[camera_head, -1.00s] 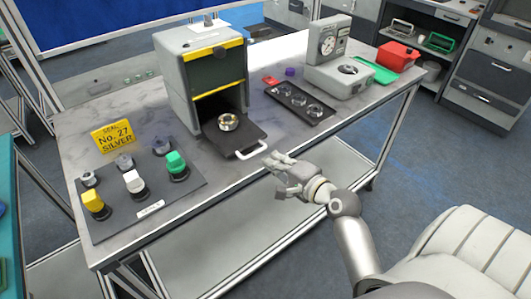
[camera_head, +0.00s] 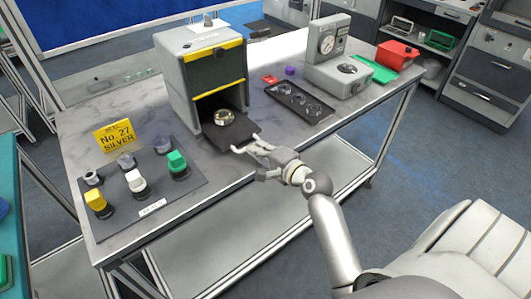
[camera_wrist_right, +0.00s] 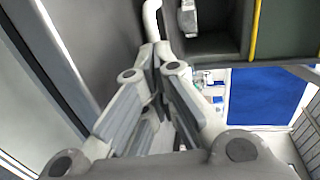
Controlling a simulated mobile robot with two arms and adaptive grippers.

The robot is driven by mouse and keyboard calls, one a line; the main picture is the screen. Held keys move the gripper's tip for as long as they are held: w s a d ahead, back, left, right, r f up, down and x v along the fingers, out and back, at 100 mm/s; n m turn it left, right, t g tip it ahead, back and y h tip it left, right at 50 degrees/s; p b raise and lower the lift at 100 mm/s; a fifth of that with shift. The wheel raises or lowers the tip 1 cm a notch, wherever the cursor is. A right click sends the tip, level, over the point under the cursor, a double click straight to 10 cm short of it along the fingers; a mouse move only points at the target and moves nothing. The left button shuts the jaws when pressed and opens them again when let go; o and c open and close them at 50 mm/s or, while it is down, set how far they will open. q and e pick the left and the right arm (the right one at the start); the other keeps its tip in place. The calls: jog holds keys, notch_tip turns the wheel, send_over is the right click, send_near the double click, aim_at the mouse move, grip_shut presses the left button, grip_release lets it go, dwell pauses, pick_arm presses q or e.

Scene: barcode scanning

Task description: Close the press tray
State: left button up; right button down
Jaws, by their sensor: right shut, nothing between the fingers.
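The grey press (camera_head: 212,75) with yellow stripes stands on the table. Its dark tray (camera_head: 240,134) sticks out of the lower opening and carries a round metal ring (camera_head: 224,117). My right gripper (camera_head: 258,146) is at the tray's front edge, its fingertips at the white handle and partly covering it. In the right wrist view its fingers are shut together and empty, with their tips against or very near the handle (camera_wrist_right: 152,18); contact is hard to tell. The metal piece (camera_wrist_right: 189,20) shows on the tray there. My left gripper is not in view.
A black holder with rings (camera_head: 299,102), a gauge device (camera_head: 335,70) and a red box (camera_head: 397,55) stand to the right. The table front by the tray is clear.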

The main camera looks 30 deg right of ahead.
aim_at(239, 130)
jog(key=x, duration=0.3)
jog(key=r+x, duration=0.1)
jog(key=x, duration=0.2)
jog(key=r+x, duration=0.1)
jog(key=x, duration=0.3)
jog(key=shift+w+d, duration=0.15)
jog(key=shift+w, duration=0.05)
jog(key=shift+r, duration=0.35)
